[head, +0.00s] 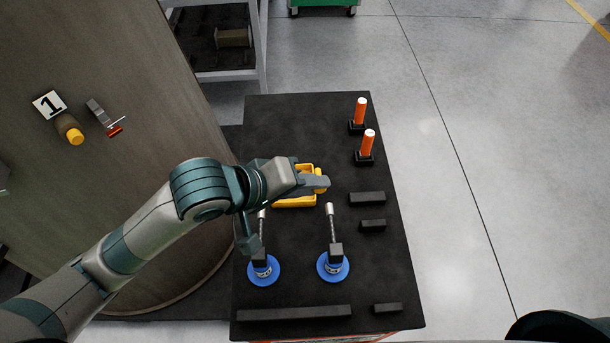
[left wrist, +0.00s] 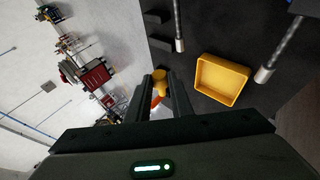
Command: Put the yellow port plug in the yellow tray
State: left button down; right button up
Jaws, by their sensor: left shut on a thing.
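My left gripper (head: 320,184) is over the black table in the head view. It is shut on the yellow port plug (head: 319,174), which also shows between the fingers in the left wrist view (left wrist: 160,78). The yellow tray (head: 291,204) lies on the table, partly hidden by my gripper in the head view. In the left wrist view the tray (left wrist: 203,77) is right of the fingers and looks empty. The plug is near the tray's right side in the head view, above the table. My right gripper is not in view.
Two blue-based tools (head: 333,267) with upright rods stand in front of the tray. Small black blocks (head: 367,198) lie on the right. A brown panel on the left bears another yellow-ended part (head: 75,137) near label 1.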

pick_arm(q)
jog(key=shift+a, duration=0.1)
jog(key=w+a+f+b, duration=0.1)
jog(key=w+f, duration=0.1)
jog(key=w, duration=0.1)
jog(key=w+a+f+b, duration=0.1)
jog(key=w+a+f, duration=0.1)
jog(key=w, duration=0.1)
jog(key=w+a+f+b, duration=0.1)
jog(key=w+f, duration=0.1)
jog(key=w, duration=0.1)
jog(key=shift+w+a+f, duration=0.25)
jog(key=shift+a+f, duration=0.05)
jog(key=shift+a, duration=0.1)
jog(key=shift+w+a+f, duration=0.2)
jog(key=shift+w, duration=0.25)
jog(key=shift+b, duration=0.3)
